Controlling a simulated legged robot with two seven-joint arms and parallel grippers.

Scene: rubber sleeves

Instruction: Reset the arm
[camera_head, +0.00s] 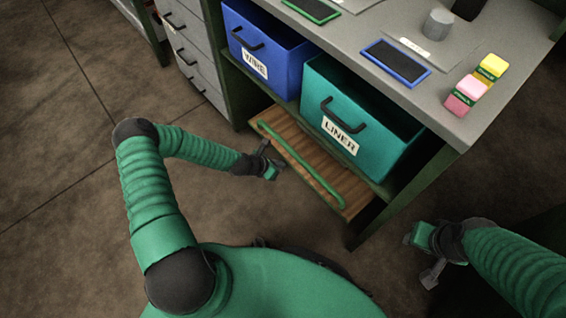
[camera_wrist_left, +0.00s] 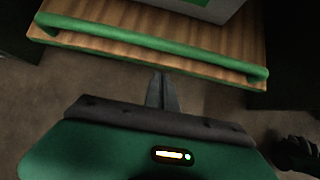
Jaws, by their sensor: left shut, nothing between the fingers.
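My left gripper (camera_head: 272,168) is at the end of the green-sleeved arm, in front of the low wooden drawer at the workbench. In the left wrist view its fingers (camera_wrist_left: 162,92) are together with nothing between them, pointing at the drawer's green bar. A gap of floor shows between the fingertips and the bar. My right gripper (camera_head: 428,262) is at the lower right, low beside the bench's front corner. Its fingers are small and dark, and I cannot tell whether they are apart.
The wooden drawer (camera_head: 290,143) with its green bar (camera_head: 302,165) sticks out below a blue WIRE bin (camera_head: 270,50) and a teal LINER bin (camera_head: 360,125). The grey benchtop (camera_head: 465,60) holds a blue-framed pad (camera_head: 397,62) and pink and yellow blocks (camera_head: 475,83). Floor at left is clear.

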